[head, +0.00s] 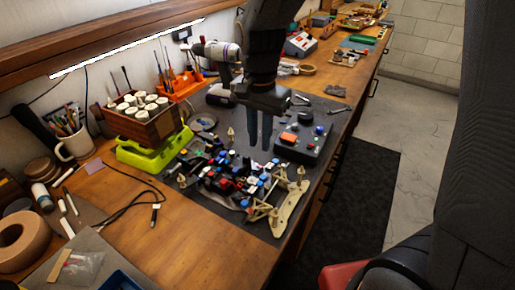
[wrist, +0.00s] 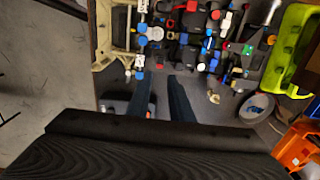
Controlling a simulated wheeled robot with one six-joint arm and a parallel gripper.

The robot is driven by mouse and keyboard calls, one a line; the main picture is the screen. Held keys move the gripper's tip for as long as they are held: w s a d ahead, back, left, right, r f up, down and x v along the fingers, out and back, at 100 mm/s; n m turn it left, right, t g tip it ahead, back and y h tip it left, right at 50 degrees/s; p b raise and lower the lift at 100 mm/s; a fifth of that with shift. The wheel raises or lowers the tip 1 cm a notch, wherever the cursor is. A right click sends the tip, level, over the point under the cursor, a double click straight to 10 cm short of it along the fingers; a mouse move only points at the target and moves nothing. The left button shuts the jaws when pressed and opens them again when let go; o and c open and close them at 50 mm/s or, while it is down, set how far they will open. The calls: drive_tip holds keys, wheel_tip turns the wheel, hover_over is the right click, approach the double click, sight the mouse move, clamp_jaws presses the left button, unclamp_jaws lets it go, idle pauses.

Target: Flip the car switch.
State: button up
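The RC car chassis (head: 235,183) lies on a dark mat on the workbench, crowded with small red, blue, white and black parts. In the wrist view the car (wrist: 200,45) fills the upper middle. I cannot tell which small part is its switch. My gripper (head: 259,146) points down above the far side of the car, left of the black control box. In the wrist view its two dark fingers (wrist: 161,84) stand apart over bare mat, with nothing between them. They appear clear of the car's parts.
A black control box (head: 303,142) with an orange button sits right of the gripper. A lime-green case (head: 150,154) with a wooden box on it stands left of the car. A drill (head: 218,58) and an orange tool rack (head: 180,86) stand behind.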

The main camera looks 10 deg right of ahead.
sight(259, 167)
drive_tip(key=shift+s+f+p, duration=0.1)
drive_tip(key=shift+f+p, duration=0.55)
drive_tip(key=shift+f, duration=3.05)
